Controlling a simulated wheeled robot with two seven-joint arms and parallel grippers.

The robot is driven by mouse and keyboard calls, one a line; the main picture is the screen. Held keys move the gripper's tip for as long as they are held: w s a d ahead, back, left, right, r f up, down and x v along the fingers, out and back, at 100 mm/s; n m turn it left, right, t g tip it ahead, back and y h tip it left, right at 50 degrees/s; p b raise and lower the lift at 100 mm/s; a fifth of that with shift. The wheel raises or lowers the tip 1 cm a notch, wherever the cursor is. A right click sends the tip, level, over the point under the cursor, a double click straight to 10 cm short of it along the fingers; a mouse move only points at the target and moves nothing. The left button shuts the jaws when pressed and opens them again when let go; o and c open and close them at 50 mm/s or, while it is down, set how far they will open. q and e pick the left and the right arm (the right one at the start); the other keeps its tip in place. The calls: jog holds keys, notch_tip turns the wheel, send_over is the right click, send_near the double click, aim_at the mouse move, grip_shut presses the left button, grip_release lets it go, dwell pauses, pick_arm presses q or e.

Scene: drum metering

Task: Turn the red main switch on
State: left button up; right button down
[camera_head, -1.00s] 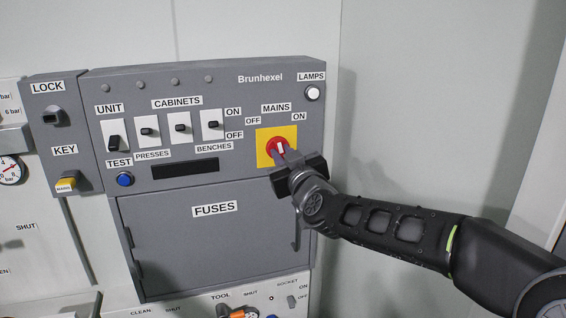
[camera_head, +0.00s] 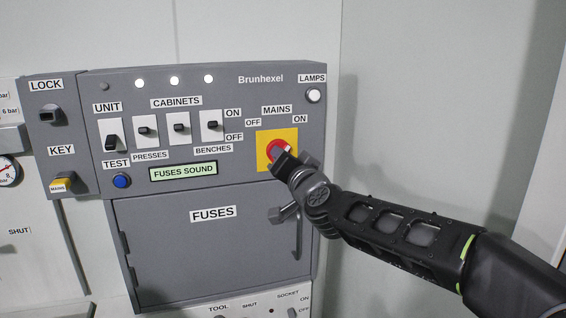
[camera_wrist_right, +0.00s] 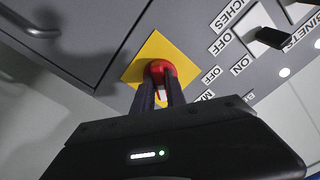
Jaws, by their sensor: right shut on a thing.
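The red main switch (camera_head: 274,147) sits on a yellow plate (camera_head: 263,136) under the MAINS label, between the OFF and ON labels. My right gripper (camera_head: 285,158) is shut on the switch and turned at a slant, partly covering it. The white mark on the knob points up and right, towards ON. In the right wrist view, the two fingers (camera_wrist_right: 160,92) hold the red knob (camera_wrist_right: 157,67) in front of the yellow plate (camera_wrist_right: 150,48). My left gripper is not in view.
The display (camera_head: 184,171) reads FUSES SOUND and three small lamps (camera_head: 174,81) above the cabinet switches (camera_head: 179,127) glow white. The closed FUSES door (camera_head: 200,245) with its handle (camera_head: 297,235) is below my gripper. Free space lies right of the panel.

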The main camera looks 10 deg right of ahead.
jog(key=shift+f+m, duration=0.1)
jog(key=shift+m, duration=0.6)
jog(key=c, duration=1.4)
grip_release()
jog(key=shift+o, duration=0.2)
jog(key=shift+s, duration=0.1)
jog(key=s+b, duration=0.1)
jog(key=s, duration=0.6)
jog(key=shift+s+d, duration=0.25)
jog(key=shift+s, duration=0.05)
